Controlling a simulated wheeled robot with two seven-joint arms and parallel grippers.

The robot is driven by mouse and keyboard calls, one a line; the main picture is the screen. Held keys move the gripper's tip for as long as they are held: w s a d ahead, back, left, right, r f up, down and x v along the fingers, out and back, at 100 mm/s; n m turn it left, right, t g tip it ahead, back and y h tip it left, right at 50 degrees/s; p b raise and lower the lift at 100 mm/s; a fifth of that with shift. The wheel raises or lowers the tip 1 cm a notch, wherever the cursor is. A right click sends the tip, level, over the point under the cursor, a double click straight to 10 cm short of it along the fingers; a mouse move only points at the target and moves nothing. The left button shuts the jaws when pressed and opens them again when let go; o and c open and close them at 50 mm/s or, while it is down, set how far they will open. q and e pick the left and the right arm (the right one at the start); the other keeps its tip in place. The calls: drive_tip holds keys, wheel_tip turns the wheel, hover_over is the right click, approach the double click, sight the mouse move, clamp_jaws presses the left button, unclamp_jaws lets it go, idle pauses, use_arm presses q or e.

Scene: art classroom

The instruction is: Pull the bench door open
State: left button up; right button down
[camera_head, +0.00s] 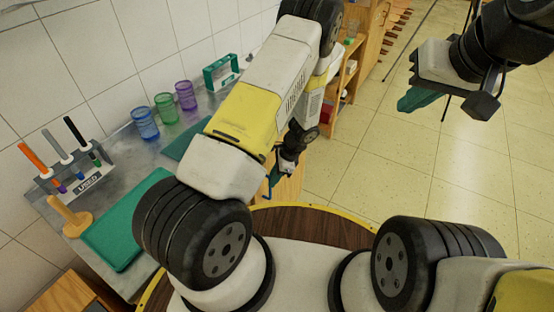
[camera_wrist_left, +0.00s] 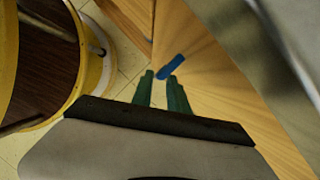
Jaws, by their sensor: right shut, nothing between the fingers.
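The bench door (camera_head: 289,187) is a light wooden panel below the grey worktop, mostly hidden behind my left arm in the head view. Its wooden face (camera_wrist_left: 215,75) fills the middle of the left wrist view. A blue handle (camera_wrist_left: 171,66) is on it and also shows in the head view (camera_head: 267,189). My left gripper (camera_wrist_left: 163,82) has its two green fingers apart, with the handle right at the fingertips; I cannot tell whether they touch it. My right gripper (camera_head: 417,101) is shut and empty, raised over the floor at the upper right.
The worktop (camera_head: 121,143) holds a green mat (camera_head: 124,222), coloured cups (camera_head: 165,108), a tool rack (camera_head: 75,160) and a teal-framed device (camera_head: 221,72). A wooden shelf (camera_head: 343,88) stands beyond the bench. The tiled floor (camera_head: 375,150) at the right is clear.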

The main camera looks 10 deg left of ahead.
sight(270, 197)
use_arm(q)
drive_tip(key=shift+x, duration=1.9)
clamp_jaws()
